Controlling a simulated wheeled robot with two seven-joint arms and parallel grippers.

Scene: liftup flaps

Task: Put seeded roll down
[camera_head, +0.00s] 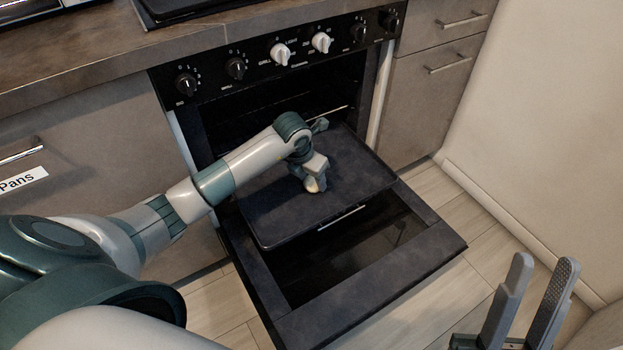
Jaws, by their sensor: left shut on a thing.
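My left gripper (314,183) points down over a dark oven tray (270,222). It is shut on the seeded roll (316,186), a small pale tan piece of which shows at the fingertips. The gripper hides most of the roll. The roll is at or just above the tray surface; I cannot tell whether it touches. My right gripper (536,285) is open and empty at the lower right, well away from the tray.
The oven door (400,275) is folded down, with the tray pulled out above it. The control panel (290,55) with several knobs is above the opening. Drawers (435,75) flank the oven. A pale wall (550,130) stands at right. The tray around the roll is bare.

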